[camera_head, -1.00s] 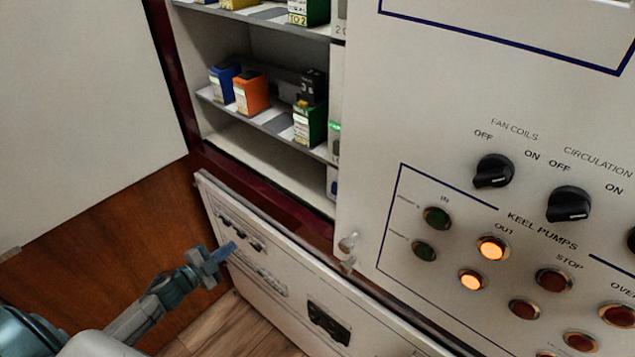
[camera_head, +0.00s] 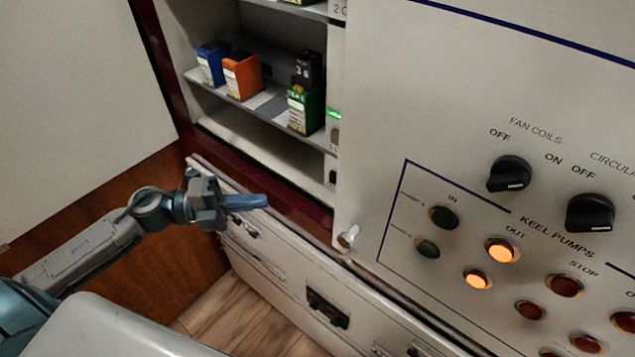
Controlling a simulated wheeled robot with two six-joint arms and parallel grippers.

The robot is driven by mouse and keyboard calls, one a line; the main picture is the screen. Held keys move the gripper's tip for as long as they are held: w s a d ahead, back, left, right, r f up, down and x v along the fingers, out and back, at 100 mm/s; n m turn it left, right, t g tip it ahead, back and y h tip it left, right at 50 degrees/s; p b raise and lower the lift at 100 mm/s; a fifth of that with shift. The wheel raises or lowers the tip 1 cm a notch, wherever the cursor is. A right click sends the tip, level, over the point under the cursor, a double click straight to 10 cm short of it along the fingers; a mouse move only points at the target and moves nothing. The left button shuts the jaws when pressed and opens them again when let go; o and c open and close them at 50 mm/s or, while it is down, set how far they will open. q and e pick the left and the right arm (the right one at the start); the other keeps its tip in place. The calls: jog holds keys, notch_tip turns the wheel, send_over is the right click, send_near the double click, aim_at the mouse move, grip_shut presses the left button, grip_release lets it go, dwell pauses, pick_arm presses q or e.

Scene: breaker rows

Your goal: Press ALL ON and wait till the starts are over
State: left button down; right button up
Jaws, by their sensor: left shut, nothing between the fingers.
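My left gripper (camera_head: 245,201) is shut and empty. It is in front of the lower white panel (camera_head: 270,262), below the open shelf compartment, with its fingers pointing right. The button panel (camera_head: 400,110) fills the right side. It has a FAN COILS knob (camera_head: 509,174) and a second knob (camera_head: 590,212), both black. No ALL ON label is readable in this view. My right gripper is not in view.
A small knob (camera_head: 348,236) juts from the panel's lower left corner. A white door (camera_head: 80,90) stands at left.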

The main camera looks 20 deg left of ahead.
pick_arm(q)
jog(key=shift+w+d, duration=0.1)
jog(key=w+p+x, duration=0.1)
jog(key=p+x, duration=0.1)
jog(key=x, duration=0.2)
jog(key=p+x, duration=0.2)
jog(key=x, duration=0.2)
jog(key=w+a+p+x, duration=0.1)
jog(key=p+x, duration=0.1)
jog(key=x, duration=0.2)
jog(key=shift+w+d+f, duration=0.1)
jog(key=shift+w+d, duration=0.05)
jog(key=shift+w, duration=0.3)
